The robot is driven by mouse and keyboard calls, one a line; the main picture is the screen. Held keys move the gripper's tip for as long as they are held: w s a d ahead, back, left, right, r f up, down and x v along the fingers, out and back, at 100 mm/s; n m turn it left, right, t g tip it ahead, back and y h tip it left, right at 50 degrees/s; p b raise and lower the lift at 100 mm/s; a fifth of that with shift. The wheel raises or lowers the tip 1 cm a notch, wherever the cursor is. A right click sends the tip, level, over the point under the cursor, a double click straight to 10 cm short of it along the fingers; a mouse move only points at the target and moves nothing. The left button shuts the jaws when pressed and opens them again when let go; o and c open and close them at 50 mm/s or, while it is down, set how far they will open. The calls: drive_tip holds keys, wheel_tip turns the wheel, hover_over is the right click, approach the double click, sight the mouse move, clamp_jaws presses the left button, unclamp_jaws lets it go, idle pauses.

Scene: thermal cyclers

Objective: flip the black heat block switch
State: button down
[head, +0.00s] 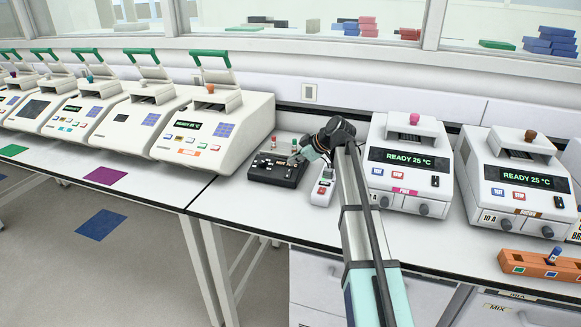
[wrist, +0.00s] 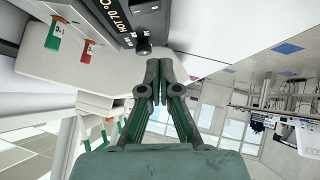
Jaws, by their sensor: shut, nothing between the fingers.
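The black heat block (head: 276,171) sits on the bench left of my arm in the head view. I cannot clearly make out the switch itself. My gripper (head: 293,160) is at the right side of the block in the head view. In the wrist view my gripper (wrist: 159,64) is shut and empty, its tips just below the knob. I cannot tell whether they touch the block.
A small white device with a red button (head: 322,189) stands right of the block. White cyclers reading "READY 25 °C" (head: 410,157) stand further right, and a large cycler (head: 213,140) stands left. An orange rack (head: 541,264) is near the front right edge. The bench front near the block is clear.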

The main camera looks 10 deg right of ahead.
drive_tip(key=b+v, duration=0.1)
drive_tip(key=v, duration=0.5)
drive_tip(key=shift+s, duration=0.55)
drive_tip(key=shift+r, duration=0.1)
